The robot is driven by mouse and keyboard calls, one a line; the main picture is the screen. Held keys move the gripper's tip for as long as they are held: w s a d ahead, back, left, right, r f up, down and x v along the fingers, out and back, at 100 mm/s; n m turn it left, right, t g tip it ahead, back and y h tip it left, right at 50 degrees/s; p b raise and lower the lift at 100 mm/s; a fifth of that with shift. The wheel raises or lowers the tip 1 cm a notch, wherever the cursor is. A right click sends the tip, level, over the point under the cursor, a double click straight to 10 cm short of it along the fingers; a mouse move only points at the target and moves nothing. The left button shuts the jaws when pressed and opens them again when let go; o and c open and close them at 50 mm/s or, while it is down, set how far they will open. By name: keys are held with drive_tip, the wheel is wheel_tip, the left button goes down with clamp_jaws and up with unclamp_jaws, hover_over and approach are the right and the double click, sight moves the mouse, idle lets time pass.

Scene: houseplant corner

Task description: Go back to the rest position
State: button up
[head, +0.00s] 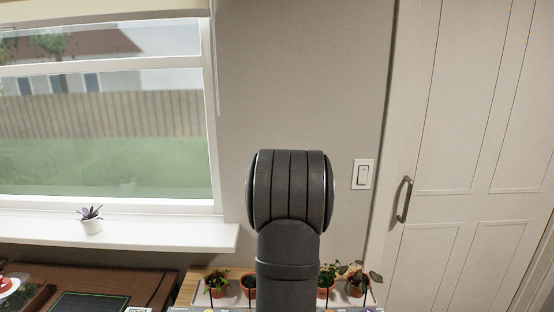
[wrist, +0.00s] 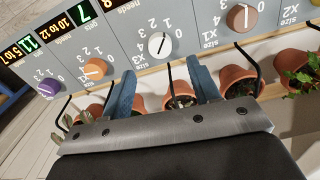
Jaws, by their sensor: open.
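My gripper (wrist: 160,70) shows in the wrist view as two blue fingers spread apart, with nothing between them. The fingers point toward a grey panel (wrist: 120,38) with dials, over a row of terracotta pots. In the head view my dark arm rises in the middle, and my gripper is out of sight there. The potted plants (head: 216,282) stand low in that view, on both sides of my arm, and the arm hides the middle of the row.
The panel carries a purple knob (wrist: 49,87), an orange knob (wrist: 95,69), a white knob (wrist: 158,43) and a brown knob (wrist: 240,16). A small plant (head: 91,220) stands on the windowsill. A light switch (head: 363,174) and a door (head: 470,130) are at right.

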wheel_tip(320, 180, down, 7)
drive_tip(key=shift+f, duration=0.1)
idle(0.5)
wheel_tip(320, 180, up, 17)
wheel_tip(320, 180, down, 17)
drive_tip(key=shift+f, duration=0.1)
drive_tip(key=m, duration=0.7)
drive_tip(key=shift+m, duration=0.4)
wheel_tip(320, 180, up, 11)
idle(0.5)
drive_tip(key=shift+f, duration=0.1)
idle(2.3)
